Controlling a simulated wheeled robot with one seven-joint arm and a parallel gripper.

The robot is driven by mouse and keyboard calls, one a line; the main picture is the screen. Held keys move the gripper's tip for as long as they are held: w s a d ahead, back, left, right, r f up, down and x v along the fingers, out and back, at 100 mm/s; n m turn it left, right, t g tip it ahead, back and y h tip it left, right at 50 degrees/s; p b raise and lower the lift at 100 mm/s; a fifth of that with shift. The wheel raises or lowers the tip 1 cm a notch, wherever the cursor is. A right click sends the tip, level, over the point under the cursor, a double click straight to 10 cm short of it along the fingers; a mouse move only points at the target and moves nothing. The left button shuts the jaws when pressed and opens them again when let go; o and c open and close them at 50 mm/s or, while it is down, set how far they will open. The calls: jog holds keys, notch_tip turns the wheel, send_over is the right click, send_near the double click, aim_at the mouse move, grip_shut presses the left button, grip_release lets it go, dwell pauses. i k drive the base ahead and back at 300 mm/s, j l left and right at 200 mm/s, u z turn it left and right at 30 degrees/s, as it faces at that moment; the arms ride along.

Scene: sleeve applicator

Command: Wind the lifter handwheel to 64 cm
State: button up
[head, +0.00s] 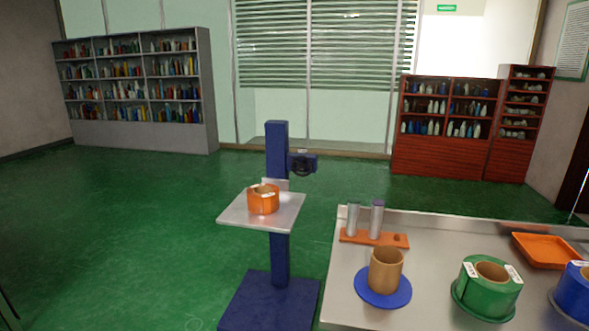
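The lifter (278,150) is a dark blue upright column on a wide blue base plate (270,303). A light grey platform (240,212) sits about halfway up it and carries an orange roll (263,200) with white labels. A small dark round part, which looks like the handwheel (302,166), is on a blue housing at the column's right side, above the platform. No height scale or reading can be made out. My gripper is not in view, so its place relative to the handwheel cannot be told.
A metal table (450,240) at the lower right holds a cardboard core on a blue disc (383,297), an orange rack (362,238) with two cylinders, a green roll (487,290), a blue roll (573,292) and an orange tray (548,250). Green floor (130,230) left of the lifter is clear.

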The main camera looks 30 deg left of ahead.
aim_at(301, 167)
jog(key=j+z, duration=0.2)
jog(key=j, duration=2.6)
jog(key=i+j, duration=0.15)
jog(key=j, duration=0.35)
jog(key=i+j+z, duration=0.1)
jog(key=j, duration=0.35)
jog(key=i+j, duration=0.15)
jog(key=j, duration=0.35)
jog(key=i+j+z, duration=0.15)
jog(key=j, duration=0.35)
jog(key=i+j, duration=0.1)
jog(key=j, duration=0.35)
jog(key=i+j+z, duration=0.1)
jog(key=j, duration=0.4)
jog(key=i+j, duration=0.2)
jog(key=j, duration=0.15)
jog(key=i+j, duration=0.15)
jog(key=j, duration=0.25)
